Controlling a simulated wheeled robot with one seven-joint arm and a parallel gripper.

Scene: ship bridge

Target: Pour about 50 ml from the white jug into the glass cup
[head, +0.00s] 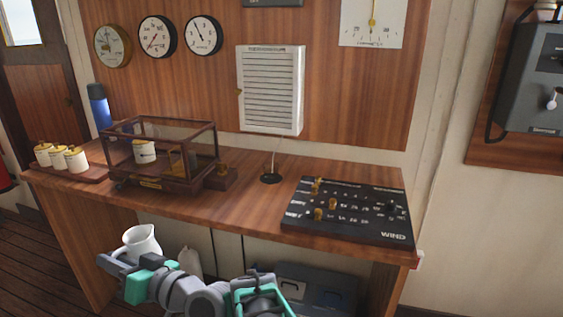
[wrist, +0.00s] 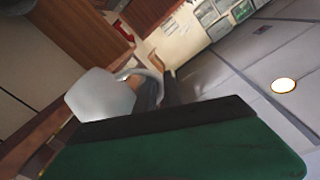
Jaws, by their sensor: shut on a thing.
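The white jug (head: 141,241) is at my gripper (head: 126,262), low in front of the desk's left part in the head view. It looks roughly upright and clear of the desk. The gripper is shut on it; my arm hides the jug's lower part. In the wrist view, the jug (wrist: 98,94) shows with its curved handle at the dark finger edge. I cannot make out the glass cup in either view. The jug's contents are not visible.
The wooden desk (head: 255,208) holds a glass display case (head: 119,155), several white lidded pots (head: 76,161), a blue flask (head: 98,106) and a black WIND panel (head: 350,221). Bare desk top shows between case and panel. A grey box (head: 318,280) is below the desk.

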